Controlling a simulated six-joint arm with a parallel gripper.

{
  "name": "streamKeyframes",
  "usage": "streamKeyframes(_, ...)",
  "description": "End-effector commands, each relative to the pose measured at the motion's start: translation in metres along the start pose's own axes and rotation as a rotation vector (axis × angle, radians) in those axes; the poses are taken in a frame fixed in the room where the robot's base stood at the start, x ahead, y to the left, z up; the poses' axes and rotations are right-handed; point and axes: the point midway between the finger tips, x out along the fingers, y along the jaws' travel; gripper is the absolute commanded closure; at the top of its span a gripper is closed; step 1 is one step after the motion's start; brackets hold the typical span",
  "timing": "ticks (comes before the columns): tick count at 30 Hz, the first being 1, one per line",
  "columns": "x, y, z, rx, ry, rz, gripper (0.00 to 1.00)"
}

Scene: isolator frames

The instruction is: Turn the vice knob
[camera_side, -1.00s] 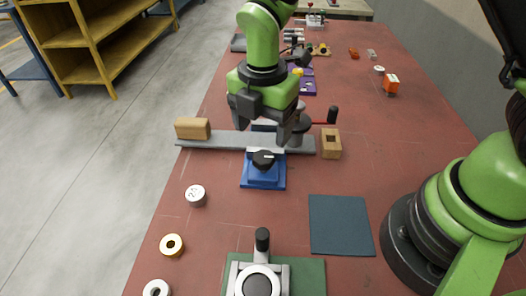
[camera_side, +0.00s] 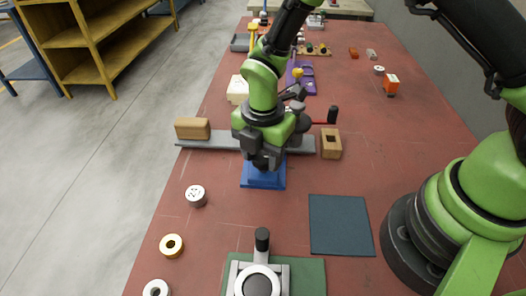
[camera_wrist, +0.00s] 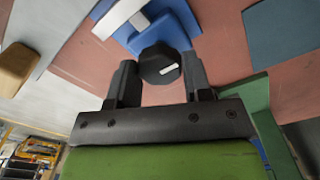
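The vice knob (camera_wrist: 160,65) is a dark, many-sided knob with a white mark on its face. It shows between my gripper's fingertips in the wrist view. It sits on the blue vice body (camera_side: 262,179), which is clamped at the grey rail in the side view. My gripper (camera_side: 264,158) points down right over the knob and hides most of it there. In the wrist view my gripper (camera_wrist: 162,72) has its two fingers apart, one on each side of the knob. Whether the fingers touch it is hard to tell.
A dark square mat (camera_side: 340,225), a marked grey cylinder (camera_side: 196,196) and a green-based fixture (camera_side: 305,277) lie nearer.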

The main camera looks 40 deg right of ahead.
Motion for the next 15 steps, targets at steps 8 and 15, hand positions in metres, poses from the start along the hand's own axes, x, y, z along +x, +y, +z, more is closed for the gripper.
streamKeyframes(8, -0.0004, 0.0004, 0.0, 0.023, 0.0, 0.001, 0.78)
streamKeyframes(15, -0.0005, 0.0005, 0.0001, 0.139, 0.0, 0.001, 0.78)
